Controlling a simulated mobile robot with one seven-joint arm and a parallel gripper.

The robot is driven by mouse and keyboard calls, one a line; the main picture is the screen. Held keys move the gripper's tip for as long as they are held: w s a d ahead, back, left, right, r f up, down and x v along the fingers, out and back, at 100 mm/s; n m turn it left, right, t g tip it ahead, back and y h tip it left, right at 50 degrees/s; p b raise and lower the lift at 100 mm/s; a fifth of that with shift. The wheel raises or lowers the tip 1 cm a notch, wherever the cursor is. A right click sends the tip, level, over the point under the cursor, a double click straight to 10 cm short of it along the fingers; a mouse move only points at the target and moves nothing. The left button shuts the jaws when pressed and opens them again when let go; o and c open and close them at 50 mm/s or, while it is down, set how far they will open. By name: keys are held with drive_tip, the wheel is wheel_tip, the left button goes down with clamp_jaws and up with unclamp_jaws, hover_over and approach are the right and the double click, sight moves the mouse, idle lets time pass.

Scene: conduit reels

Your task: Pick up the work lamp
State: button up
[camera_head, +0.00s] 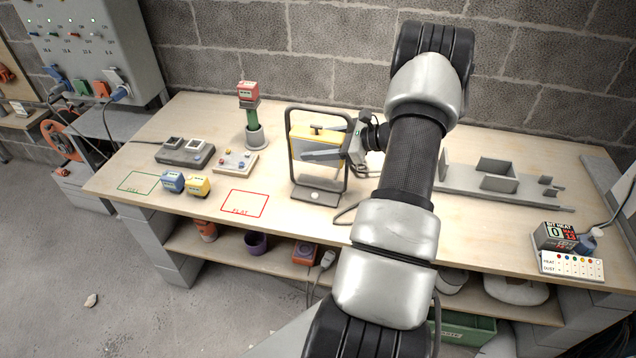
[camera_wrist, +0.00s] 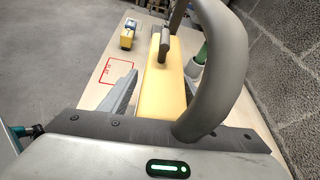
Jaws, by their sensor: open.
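The work lamp (camera_head: 299,149) stands upright on the workbench, with a yellow body inside a grey tubular frame on a flat dark foot. My gripper (camera_head: 308,155) reaches in from the right at the height of the yellow body. Its jaws are open, with one grey finger along the near side of the body. In the wrist view the yellow body (camera_wrist: 160,88) with its dark knob lies between the fingers, and the frame tube (camera_wrist: 229,65) curves close in front of the camera. The far finger is mostly hidden by the tube. I cannot tell whether either finger touches the lamp.
Left of the lamp are a red-marked square (camera_head: 245,203), a board with knobs (camera_head: 235,162), a green post with a red block (camera_head: 251,118), and blue and yellow blocks (camera_head: 198,186). A grey metal tray (camera_head: 462,179) lies right of my arm. A block wall stands behind.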

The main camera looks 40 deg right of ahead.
clamp_jaws()
drive_tip(key=shift+w+d+r, duration=0.1)
drive_tip(key=shift+r, duration=0.15)
drive_tip(key=shift+r, duration=0.15)
